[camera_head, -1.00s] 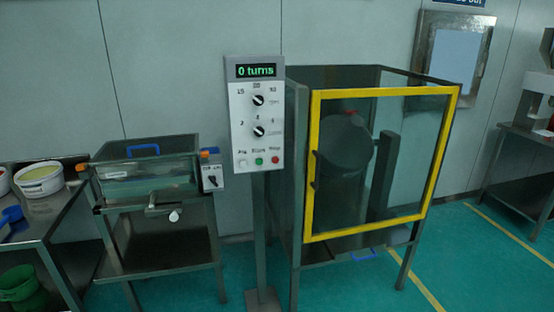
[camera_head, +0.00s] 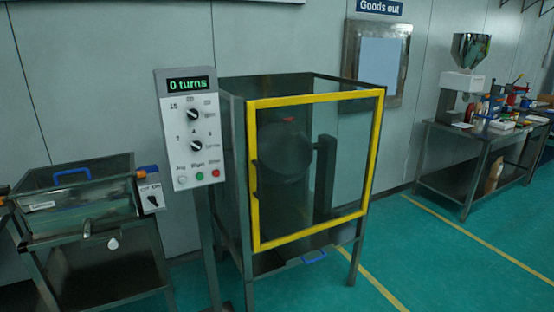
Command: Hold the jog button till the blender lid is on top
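The control panel (camera_head: 190,128) stands on a post left of the blender cabinet. Its green display (camera_head: 188,84) reads "0 turns". Below two black knobs is a row of three buttons: the white jog button (camera_head: 182,180) at the left, a green one in the middle and a red one at the right. The blender drum (camera_head: 285,152) is dark and round behind the glass of the yellow-framed door (camera_head: 374,150), which looks closed. A small red part (camera_head: 288,119) shows at the drum's top; I cannot tell whether it is the lid. My gripper is not in view.
A steel sieve tank (camera_head: 80,208) with a blue handle stands on a stand at the left. A steel bench (camera_head: 480,150) with a hopper machine and several small items is at the right. The green floor (camera_head: 430,260) in front is clear.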

